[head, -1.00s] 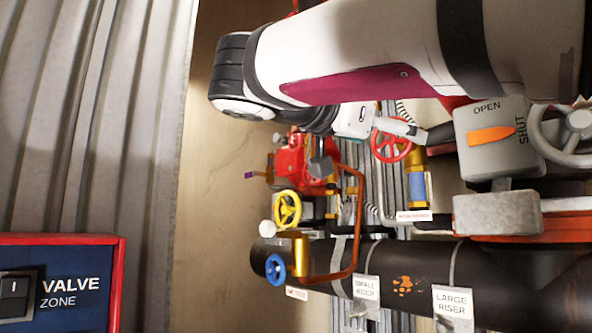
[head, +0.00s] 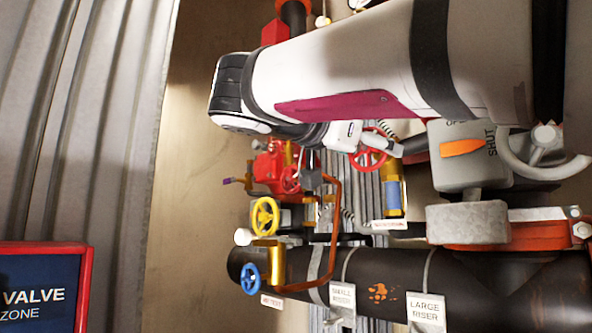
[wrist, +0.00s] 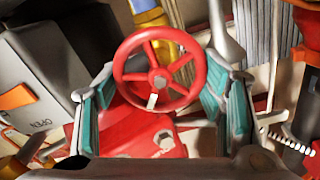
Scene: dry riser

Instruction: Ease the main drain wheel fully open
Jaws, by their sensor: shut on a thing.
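A red spoked handwheel (head: 366,157) stands by a brass and blue valve body in the head view; I take it to be the main drain wheel, but the tag below it is too small to read. In the wrist view the red wheel (wrist: 158,75) sits between the teal-padded fingers of my gripper (wrist: 166,84), one on each side of its rim. My gripper (head: 386,145) is shut on the wheel. In the head view my arm crosses above it and my gripper hides part of the rim.
A grey box with an orange lever (head: 463,147) marked SHUT stands right of the wheel. A yellow wheel (head: 265,216), a blue wheel (head: 250,278) and a copper pipe (head: 334,225) are lower left. A thick black pipe (head: 385,275) runs below. A blue panel (head: 35,295) is front left.

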